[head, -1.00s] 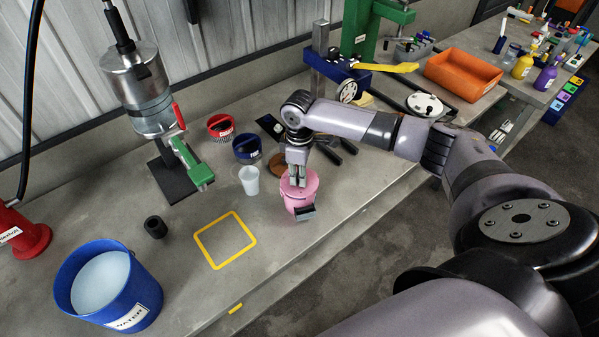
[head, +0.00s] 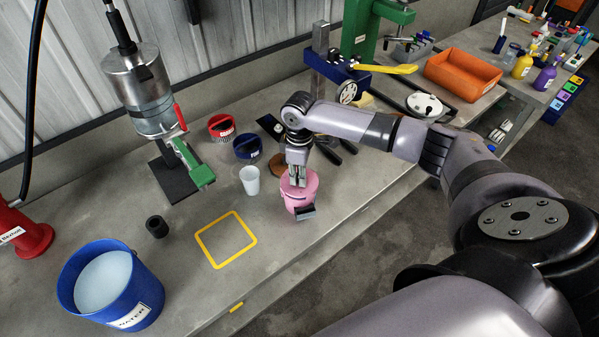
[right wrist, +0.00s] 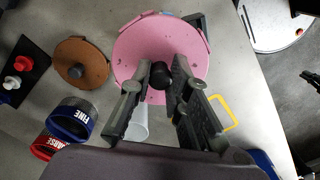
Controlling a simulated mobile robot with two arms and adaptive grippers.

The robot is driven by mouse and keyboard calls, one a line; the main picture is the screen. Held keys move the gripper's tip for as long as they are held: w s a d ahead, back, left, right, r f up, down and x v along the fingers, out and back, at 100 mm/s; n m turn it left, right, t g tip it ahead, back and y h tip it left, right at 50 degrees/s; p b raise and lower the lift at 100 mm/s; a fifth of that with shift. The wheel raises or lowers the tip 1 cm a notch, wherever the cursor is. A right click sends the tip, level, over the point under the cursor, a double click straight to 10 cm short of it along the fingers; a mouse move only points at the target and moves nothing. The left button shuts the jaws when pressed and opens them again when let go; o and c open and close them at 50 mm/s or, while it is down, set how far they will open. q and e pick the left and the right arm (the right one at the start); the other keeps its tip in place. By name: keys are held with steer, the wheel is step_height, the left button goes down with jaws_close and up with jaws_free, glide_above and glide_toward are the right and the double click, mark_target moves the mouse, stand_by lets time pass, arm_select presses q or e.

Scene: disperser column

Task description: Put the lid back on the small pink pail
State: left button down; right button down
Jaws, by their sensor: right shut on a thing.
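The small pink pail (head: 303,196) stands on the grey bench, near its front edge. My right gripper (head: 297,183) is directly over it, pointing down. In the right wrist view the round pink lid (right wrist: 135,50) lies below the fingers. Its black knob (right wrist: 161,76) is between the fingertips, and my right gripper (right wrist: 160,77) is shut on it. The lid appears at the pail's top, but I cannot tell if it is fully seated, as the gripper covers part of it. My left gripper is not in view.
A white cup (head: 250,181) stands close to the pail's left. A yellow square outline (head: 225,240) on the bench is empty. A blue water bucket (head: 140,311) stands front left.

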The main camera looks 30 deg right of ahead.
steer(key=shift+f+p, duration=0.2)
steer(key=shift+p, duration=0.15)
stand_by(0.8)
steer(key=shift+p, duration=0.4)
stand_by(0.4)
stand_by(0.3)
steer(key=c, duration=1.4)
jaws_free()
steer(key=shift+c, duration=0.2)
steer(key=o, duration=0.5)
steer(key=shift+r, duration=0.1)
